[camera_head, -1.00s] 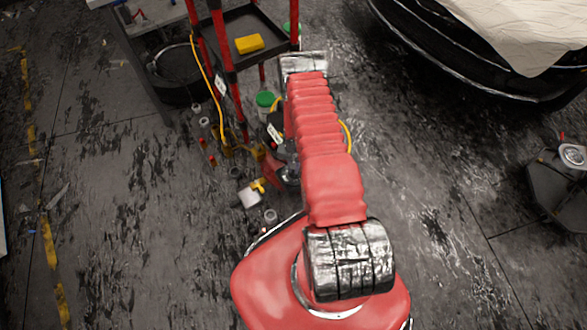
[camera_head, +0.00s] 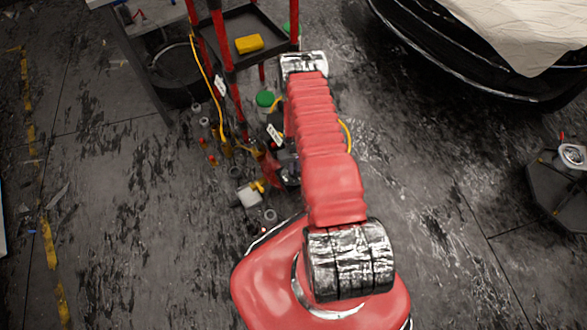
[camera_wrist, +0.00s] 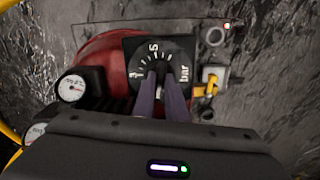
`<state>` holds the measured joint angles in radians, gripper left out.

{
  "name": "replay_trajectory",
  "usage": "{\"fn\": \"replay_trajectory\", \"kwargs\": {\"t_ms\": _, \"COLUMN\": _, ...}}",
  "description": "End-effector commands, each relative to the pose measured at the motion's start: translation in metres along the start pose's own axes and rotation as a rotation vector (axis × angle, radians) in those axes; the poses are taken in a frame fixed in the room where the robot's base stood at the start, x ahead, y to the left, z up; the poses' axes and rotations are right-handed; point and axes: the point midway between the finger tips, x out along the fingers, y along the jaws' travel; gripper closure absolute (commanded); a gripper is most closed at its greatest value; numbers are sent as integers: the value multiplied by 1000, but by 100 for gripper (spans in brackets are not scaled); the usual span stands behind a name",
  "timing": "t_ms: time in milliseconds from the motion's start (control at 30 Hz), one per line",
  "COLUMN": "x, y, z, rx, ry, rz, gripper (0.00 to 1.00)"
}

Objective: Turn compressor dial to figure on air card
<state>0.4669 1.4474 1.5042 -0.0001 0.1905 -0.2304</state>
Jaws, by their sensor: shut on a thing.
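The compressor's dial (camera_wrist: 150,56) is in the wrist view, a black square plate with white scale marks, a figure at the top and "bar" on its right side. My gripper (camera_wrist: 161,80) has its two purple fingers shut on the dial's knob, which they mostly hide. The exact pointer setting cannot be read. The red compressor body (camera_wrist: 100,60) is behind the plate. In the head view, my arm hides the gripper and most of the compressor.
Round white gauges (camera_wrist: 72,88) stand left of the dial, and a yellow-handled valve (camera_wrist: 211,80) stands right. A red-framed cart with a black tray (camera_head: 225,52) holds a yellow block (camera_head: 249,43). Small fittings lie on the floor at left. A dark car (camera_head: 470,60) is at upper right.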

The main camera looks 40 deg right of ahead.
Motion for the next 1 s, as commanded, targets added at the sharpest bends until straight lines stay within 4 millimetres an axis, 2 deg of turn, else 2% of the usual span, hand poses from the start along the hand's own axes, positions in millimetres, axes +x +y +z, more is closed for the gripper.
{"fn": "replay_trajectory", "kwargs": {"t_ms": 367, "x": 0, "y": -1, "z": -1, "rx": -7, "ry": 2, "rz": 0, "gripper": 100}}
{"fn": "replay_trajectory", "kwargs": {"t_ms": 400, "x": 0, "y": -1, "z": -1, "rx": -6, "ry": 2, "rz": 0, "gripper": 86}}
{"fn": "replay_trajectory", "kwargs": {"t_ms": 633, "x": 0, "y": 0, "z": -1, "rx": -5, "ry": 1, "rz": 0, "gripper": 70}}
{"fn": "replay_trajectory", "kwargs": {"t_ms": 1000, "x": -3, "y": 0, "z": -1, "rx": -5, "ry": 1, "rz": 0, "gripper": 70}}
